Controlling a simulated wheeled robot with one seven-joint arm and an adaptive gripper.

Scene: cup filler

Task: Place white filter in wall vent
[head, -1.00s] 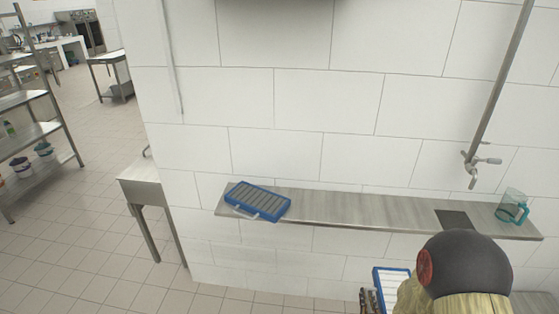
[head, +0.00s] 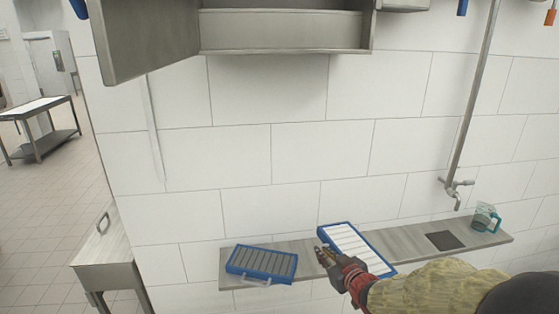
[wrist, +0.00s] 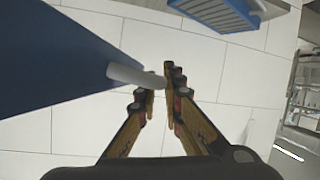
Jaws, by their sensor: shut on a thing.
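The white filter (head: 352,247) has a blue frame and white slats. It is held tilted in front of the wall, just above the metal shelf. My gripper (head: 322,257) is at its left edge in the head view. In the wrist view my gripper (wrist: 160,92) is shut on the filter's pale handle (wrist: 135,77), with the blue frame (wrist: 50,62) filling the left side. The wall vent (head: 283,30) appears to be the open metal box at the top of the head view. Its door (head: 145,38) is swung out to the left, and its upper part is out of view.
A blue-framed filter with grey slats (head: 262,263) lies on the left end of the shelf (head: 405,243). A clear jug (head: 486,217) stands at the right end, near a wall tap (head: 456,190). The wall between shelf and vent is clear.

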